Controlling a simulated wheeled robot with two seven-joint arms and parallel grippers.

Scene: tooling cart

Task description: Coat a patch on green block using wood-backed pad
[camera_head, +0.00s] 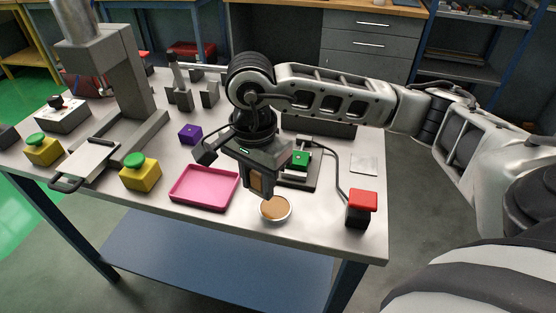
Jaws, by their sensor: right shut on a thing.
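My right gripper (260,190) reaches in from the right and points down over the front middle of the table. It is shut on the wood-backed pad (256,182), whose brown wood shows between the fingers. The pad's underside is hidden. A round shallow dish (275,208) with a tan filling sits just below and slightly right of the fingertips; I cannot tell whether the pad touches it. The green block (300,160) sits in a dark fixture (298,183) behind and right of the gripper, partly screened by it. My left gripper is not in view.
A pink tray (204,187) lies left of the gripper, with a purple block (190,134) behind it. A red-topped dark box (361,208) stands at the right front. A press (130,80) and yellow boxes with green buttons (140,172) fill the left.

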